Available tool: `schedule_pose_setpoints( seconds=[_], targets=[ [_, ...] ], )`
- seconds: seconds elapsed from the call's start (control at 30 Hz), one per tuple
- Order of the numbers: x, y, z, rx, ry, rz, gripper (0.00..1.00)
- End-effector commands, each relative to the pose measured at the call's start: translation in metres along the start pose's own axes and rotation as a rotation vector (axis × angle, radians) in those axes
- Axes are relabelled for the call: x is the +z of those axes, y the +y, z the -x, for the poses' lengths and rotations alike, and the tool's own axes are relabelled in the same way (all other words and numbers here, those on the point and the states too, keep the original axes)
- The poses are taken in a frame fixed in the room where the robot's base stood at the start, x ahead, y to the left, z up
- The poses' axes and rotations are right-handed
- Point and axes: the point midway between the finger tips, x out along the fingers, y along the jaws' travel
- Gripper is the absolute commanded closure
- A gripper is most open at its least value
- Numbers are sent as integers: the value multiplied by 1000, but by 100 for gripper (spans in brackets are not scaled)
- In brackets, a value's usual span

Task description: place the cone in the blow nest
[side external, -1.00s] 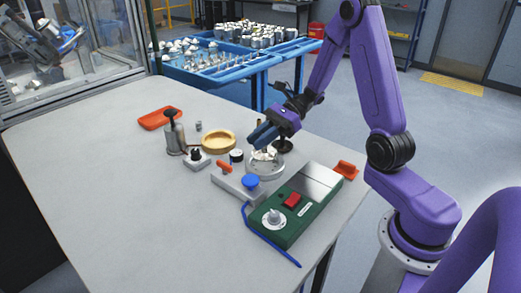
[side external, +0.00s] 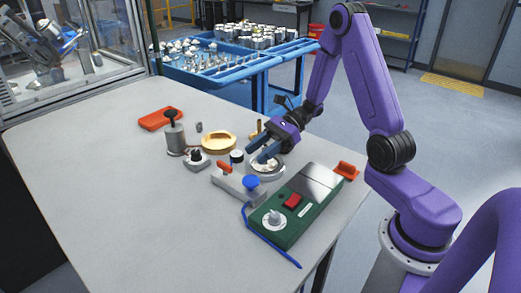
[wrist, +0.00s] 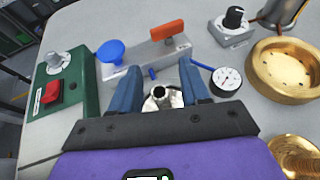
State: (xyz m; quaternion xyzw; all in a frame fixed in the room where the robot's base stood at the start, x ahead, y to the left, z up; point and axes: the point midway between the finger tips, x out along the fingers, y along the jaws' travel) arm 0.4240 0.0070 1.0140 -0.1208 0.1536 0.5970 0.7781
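The cone (wrist: 163,97) is a shiny silver piece with a dark hole at its top, seen between my finger pads in the wrist view. The blow nest (side external: 265,171) looks like the round silver dish behind the green box, and the cone appears to be in or just over it. How well the cone is seated is hidden by my fingers. My gripper (wrist: 161,88) has its two blue fingers apart, one on each side of the cone. In the side view my gripper (side external: 261,150) is low over the dish.
A green control box (side external: 295,206) stands in front of the nest. A grey block with a red-orange lever and blue knob (side external: 250,182) is close left. A dial gauge (wrist: 226,79), brass bowl (wrist: 287,70) and small knob box (side external: 195,160) stand nearby. The table's left front is clear.

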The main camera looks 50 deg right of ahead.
Motion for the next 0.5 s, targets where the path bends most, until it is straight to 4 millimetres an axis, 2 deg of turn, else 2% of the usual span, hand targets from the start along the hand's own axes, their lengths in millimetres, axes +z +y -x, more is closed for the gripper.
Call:
schedule_pose_setpoints(
  seconds=[0.23,0.37,0.5],
  targets=[
    [3,0,4,-2,0,1,54],
    [2,-1,22,-7,0,1,54],
    [2,-2,50,-7,0,2,54]
  ],
)
